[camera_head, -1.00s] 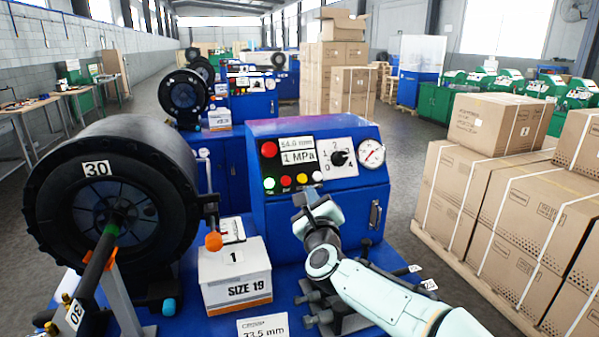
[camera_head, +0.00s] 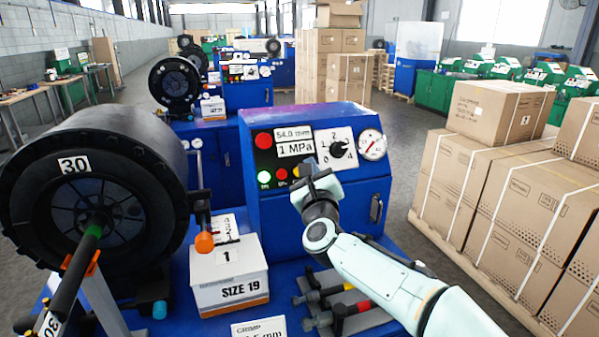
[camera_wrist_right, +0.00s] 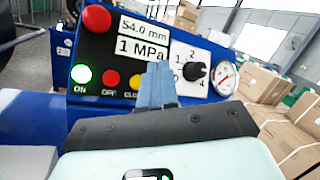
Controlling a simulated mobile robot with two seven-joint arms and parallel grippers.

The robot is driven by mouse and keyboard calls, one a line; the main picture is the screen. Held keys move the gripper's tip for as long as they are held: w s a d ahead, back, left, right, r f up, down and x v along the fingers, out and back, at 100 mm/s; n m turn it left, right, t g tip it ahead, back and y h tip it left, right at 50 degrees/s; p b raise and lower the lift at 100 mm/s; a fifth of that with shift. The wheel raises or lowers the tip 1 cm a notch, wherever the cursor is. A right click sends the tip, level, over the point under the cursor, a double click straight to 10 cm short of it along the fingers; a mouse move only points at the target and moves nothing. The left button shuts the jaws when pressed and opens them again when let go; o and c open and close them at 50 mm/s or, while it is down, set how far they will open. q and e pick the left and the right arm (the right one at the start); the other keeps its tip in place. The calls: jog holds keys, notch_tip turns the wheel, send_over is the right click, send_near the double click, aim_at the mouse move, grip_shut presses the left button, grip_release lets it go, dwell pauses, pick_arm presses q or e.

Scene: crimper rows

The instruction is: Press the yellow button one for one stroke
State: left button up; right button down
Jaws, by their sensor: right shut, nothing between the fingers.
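The yellow button (camera_head: 296,172) sits in the button row on the front of the blue control box (camera_head: 345,192), right of a red button. In the right wrist view the yellow button (camera_wrist_right: 135,82) shows just left of my fingers. My right gripper (camera_head: 309,174) is shut and empty, with its tips close in front of the panel and slightly right of the button; it also shows in the right wrist view (camera_wrist_right: 157,78). I cannot tell any contact. The fingers hide the panel to the right of the yellow button. My left gripper is out of view.
A lit green button (camera_head: 264,177) and a small red one (camera_head: 282,174) lie left. Above are a large red button (camera_head: 263,140), a 1 MPa display (camera_head: 294,149), a dial (camera_head: 338,149) and a gauge (camera_head: 372,144). A SIZE 19 box (camera_head: 230,277) stands below left.

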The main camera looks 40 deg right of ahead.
jog(key=w+d+f, duration=0.1)
jog(key=w+f, duration=0.2)
jog(key=w, duration=0.2)
jog(key=shift+d+f, duration=0.3)
jog(key=shift+d, duration=0.05)
jog(key=shift+w, duration=0.1)
dwell(1.7)
jog(key=shift+w+d+f+b, duration=0.1)
jog(key=shift+w+f+b, duration=0.2)
jog(key=shift+b, duration=0.2)
jog(key=shift+w+d+f, duration=0.1)
jog(key=shift+w+f, duration=0.1)
jog(key=shift+w, duration=0.2)
dwell(0.5)
dwell(0.4)
jog(key=shift+s+a+r+b, duration=0.25)
jog(key=shift+s+r+b, duration=0.25)
jog(key=shift+s, duration=0.2)
